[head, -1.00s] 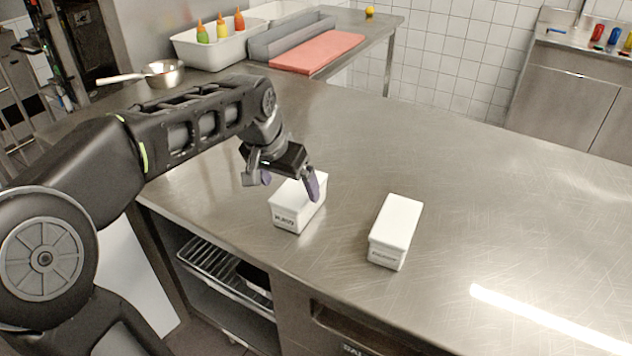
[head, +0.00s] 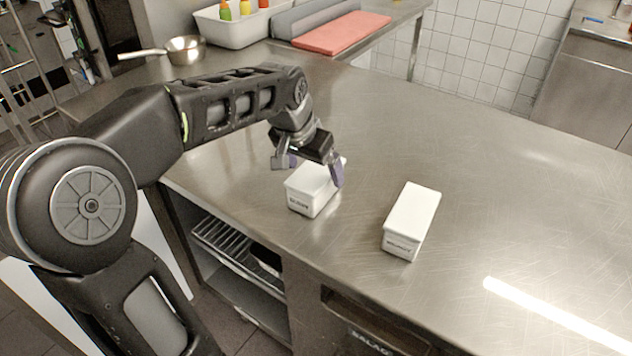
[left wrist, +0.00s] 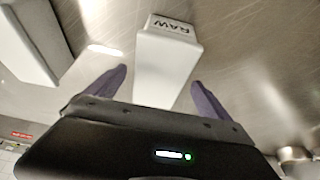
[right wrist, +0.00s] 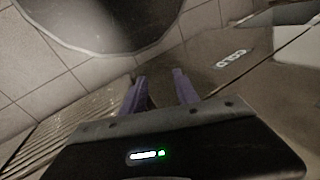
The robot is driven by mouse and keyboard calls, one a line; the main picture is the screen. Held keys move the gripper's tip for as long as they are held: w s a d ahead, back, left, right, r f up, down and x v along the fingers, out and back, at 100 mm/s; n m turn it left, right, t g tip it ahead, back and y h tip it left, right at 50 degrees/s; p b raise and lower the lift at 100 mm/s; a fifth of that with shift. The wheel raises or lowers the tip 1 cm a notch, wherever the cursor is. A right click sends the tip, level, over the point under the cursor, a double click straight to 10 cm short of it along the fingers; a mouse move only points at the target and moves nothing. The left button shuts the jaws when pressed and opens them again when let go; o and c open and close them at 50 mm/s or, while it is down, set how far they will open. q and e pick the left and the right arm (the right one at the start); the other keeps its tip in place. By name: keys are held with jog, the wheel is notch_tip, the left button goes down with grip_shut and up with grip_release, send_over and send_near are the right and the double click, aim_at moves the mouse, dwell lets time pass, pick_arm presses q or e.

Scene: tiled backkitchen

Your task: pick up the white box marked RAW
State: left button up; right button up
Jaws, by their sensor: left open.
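The white box marked RAW (head: 310,196) stands on the steel counter (head: 480,200) near its front edge. My left gripper (head: 316,170) is just above it, fingers pointing down. In the left wrist view the box (left wrist: 165,68) shows its RAW label at the far end and lies between the two purple fingers of my left gripper (left wrist: 157,90). The fingers are spread, with gaps on both sides of the box. In the head view the gripper hides part of the box's top. My right gripper (right wrist: 160,85) shows only in the right wrist view, empty with its fingers apart.
A second white box (head: 411,218) with a small label stands to the right. A pan (head: 185,50), a white bin with bottles (head: 232,28) and a red board (head: 342,33) are at the back. The counter's right side is clear. A COLD label (right wrist: 230,58) shows near my right gripper.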

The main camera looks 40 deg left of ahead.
pick_arm(q)
jog(key=shift+f, duration=0.1)
jog(key=x, duration=0.5)
jog(key=shift+d+p, duration=0.1)
jog(key=shift+p, duration=0.25)
jog(key=shift+f+b, duration=0.25)
jog(key=shift+b, duration=0.05)
dwell(0.5)
jog(key=shift+c, duration=0.4)
jog(key=c, duration=1.9)
